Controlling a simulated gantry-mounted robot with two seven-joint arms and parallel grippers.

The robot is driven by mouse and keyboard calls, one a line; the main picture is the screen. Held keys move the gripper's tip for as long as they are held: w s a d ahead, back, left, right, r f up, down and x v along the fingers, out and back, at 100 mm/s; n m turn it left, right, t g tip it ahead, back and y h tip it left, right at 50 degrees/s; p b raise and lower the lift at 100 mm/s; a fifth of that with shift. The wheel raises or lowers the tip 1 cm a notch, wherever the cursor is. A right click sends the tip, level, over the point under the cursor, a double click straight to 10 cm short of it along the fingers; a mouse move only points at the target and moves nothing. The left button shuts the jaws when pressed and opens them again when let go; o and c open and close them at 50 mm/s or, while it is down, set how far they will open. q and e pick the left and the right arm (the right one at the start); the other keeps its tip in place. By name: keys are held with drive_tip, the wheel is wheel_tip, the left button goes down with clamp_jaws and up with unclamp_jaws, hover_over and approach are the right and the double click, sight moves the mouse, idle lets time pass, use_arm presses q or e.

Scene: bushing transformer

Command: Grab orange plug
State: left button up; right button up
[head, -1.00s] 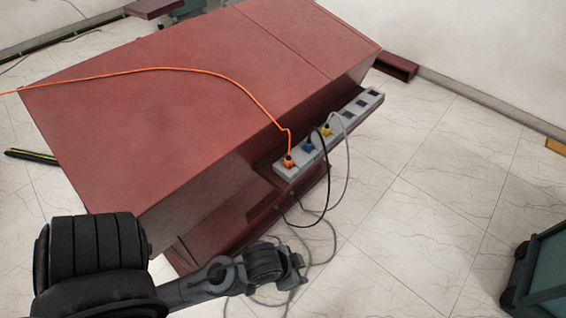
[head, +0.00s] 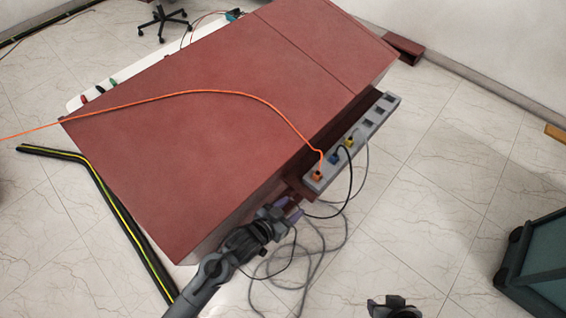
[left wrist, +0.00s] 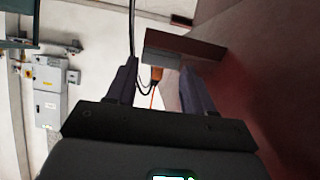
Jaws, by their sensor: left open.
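The orange plug (head: 317,175) sits in the near end of the grey power strip (head: 350,146) on the side of the red cabinet. An orange cable runs from it over the cabinet top. My left gripper (head: 290,207) is open and empty, just short of the strip's near end and apart from the plug. In the left wrist view the orange plug (left wrist: 156,73) shows beyond and between the two open fingers, below the grey strip end (left wrist: 162,57). At the bottom edge of the head view, a dark part (head: 392,307), perhaps of my right gripper, is mostly cut off.
A blue plug (head: 335,159) and a yellow plug (head: 349,143) sit farther along the strip, with black and grey cables looping down to the floor. The red cabinet (head: 220,130) stands close beside my left gripper. A dark green bin (head: 540,270) is at lower right; tiled floor between is free.

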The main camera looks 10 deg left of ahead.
use_arm(q)
drive_tip(key=p, duration=0.1)
approach(316, 176)
drive_tip(key=shift+t, duration=0.4)
drive_tip(key=x, duration=0.2)
drive_tip(key=f+b+x, duration=0.1)
drive_tip(key=x, duration=0.2)
drive_tip(key=shift+s+f+b, duration=0.1)
drive_tip(key=shift+s+b, duration=0.05)
drive_tip(key=shift+b, duration=0.15)
drive_tip(key=shift+r+b+x, duration=0.15)
drive_tip(key=shift+b+x, duration=0.25)
drive_tip(key=shift+x, duration=0.7)
drive_tip(key=shift+r+b+x, duration=0.15)
drive_tip(key=shift+b+x, duration=0.25)
drive_tip(key=shift+x, duration=0.65)
clamp_jaws()
